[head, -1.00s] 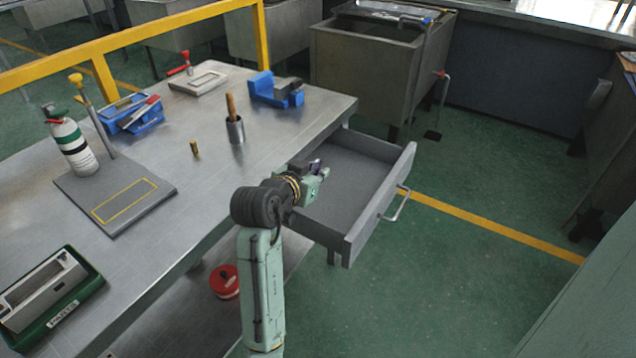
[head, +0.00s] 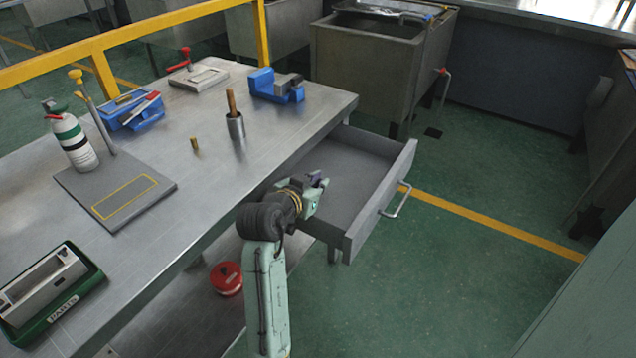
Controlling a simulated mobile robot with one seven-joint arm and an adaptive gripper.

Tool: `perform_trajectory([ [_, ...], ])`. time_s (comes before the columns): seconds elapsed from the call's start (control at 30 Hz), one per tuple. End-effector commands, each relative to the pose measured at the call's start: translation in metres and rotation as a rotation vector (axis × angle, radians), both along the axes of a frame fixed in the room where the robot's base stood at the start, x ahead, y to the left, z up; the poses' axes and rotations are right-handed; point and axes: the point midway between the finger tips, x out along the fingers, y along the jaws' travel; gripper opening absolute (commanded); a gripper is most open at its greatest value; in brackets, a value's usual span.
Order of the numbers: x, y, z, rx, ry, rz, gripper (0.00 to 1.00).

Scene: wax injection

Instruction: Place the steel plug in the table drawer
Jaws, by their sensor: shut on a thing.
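The table drawer (head: 398,178) is pulled out from the right side of the steel table and looks empty. My gripper (head: 319,181) is over the drawer's near-left part, close to the table edge. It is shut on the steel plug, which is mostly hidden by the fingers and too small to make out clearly. I cannot tell how high the gripper is above the drawer floor.
On the table (head: 215,190) stand a cup with a wooden handle (head: 236,128), a small brass piece (head: 195,145), a blue vise (head: 275,88), a bottle (head: 73,142) and a green parts tray (head: 85,285). The drawer handle (head: 396,202) sticks out to the right.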

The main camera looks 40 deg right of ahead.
Motion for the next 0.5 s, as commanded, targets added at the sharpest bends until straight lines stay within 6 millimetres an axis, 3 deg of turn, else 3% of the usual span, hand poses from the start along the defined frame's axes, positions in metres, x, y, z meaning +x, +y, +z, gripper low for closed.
perform_trajectory([
  [0.03,-0.0003,0.0005,-0.0051,0.007,0.01,0.0,0.0],
  [0.07,-0.0003,0.0004,-0.0055,0.007,0.011,0.0,0.12],
  [0.3,-0.0004,0.0007,-0.0078,0.01,0.016,0.001,0.28],
  [0.5,-0.0004,0.0009,-0.0093,0.012,0.019,0.001,0.31],
])
